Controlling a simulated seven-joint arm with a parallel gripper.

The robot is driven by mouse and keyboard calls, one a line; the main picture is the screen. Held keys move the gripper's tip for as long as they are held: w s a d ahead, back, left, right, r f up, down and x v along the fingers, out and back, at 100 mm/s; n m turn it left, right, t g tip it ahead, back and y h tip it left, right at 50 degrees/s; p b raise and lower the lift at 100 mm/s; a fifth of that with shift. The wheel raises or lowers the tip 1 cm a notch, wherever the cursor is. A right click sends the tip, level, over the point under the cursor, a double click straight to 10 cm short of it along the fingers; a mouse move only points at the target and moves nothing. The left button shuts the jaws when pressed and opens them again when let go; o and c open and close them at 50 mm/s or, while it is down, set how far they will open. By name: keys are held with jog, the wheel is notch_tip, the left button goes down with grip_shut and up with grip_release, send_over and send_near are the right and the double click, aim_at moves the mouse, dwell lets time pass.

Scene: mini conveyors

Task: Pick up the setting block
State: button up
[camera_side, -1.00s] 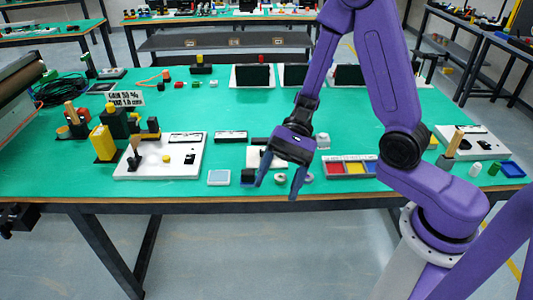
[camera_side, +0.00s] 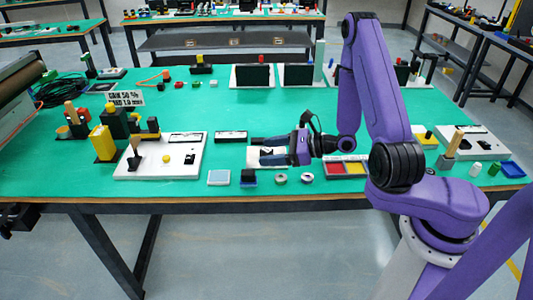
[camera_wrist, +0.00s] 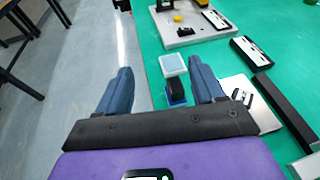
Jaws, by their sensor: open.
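My gripper (camera_side: 260,149) points left above the front middle of the table, over a white plate (camera_side: 255,165). Its two blue fingers are spread, with nothing held; they also show in the wrist view (camera_wrist: 159,68). A small black block with a blue base (camera_side: 249,177) stands at the front edge of the table. A pale grey-blue square block with a white rim (camera_side: 218,177) lies left of it. In the wrist view the black and blue block (camera_wrist: 175,93) and the pale block (camera_wrist: 172,64) appear between the fingers, beyond them. I cannot tell which thing is the setting block.
Two small round rings (camera_side: 281,178) lie right of the black and blue block. A white board with a joystick (camera_side: 185,160) lies left. A dark bar (camera_side: 231,137) lies behind.

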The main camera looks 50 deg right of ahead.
jog(key=s+d+f+m+h, duration=0.1)
jog(key=d+f+m+h, duration=0.1)
jog(key=d, duration=0.1)
jog(key=s+d+f+m+t+h, duration=0.1)
jog(key=s+d+f+m+h, duration=0.1)
jog(key=d+m+h, duration=0.1)
jog(key=s+d+f+m+h, duration=0.2)
jog(key=d+h, duration=0.1)
jog(key=d, duration=0.1)
jog(key=shift+m, duration=0.3)
send_near(268, 150)
jog(key=x, duration=0.2)
jog(key=f+x, duration=0.1)
jog(key=x, duration=0.2)
jog(key=shift+s+a, duration=0.1)
jog(key=shift+a, duration=0.05)
jog(key=shift+r+x, duration=0.2)
jog(key=shift+x, duration=1.05)
jog(key=shift+r+x, duration=0.15)
jog(key=shift+x, duration=1.15)
jog(key=c, duration=1.1)
jog(key=shift+c, duration=0.5)
jog(key=shift+r, duration=0.1)
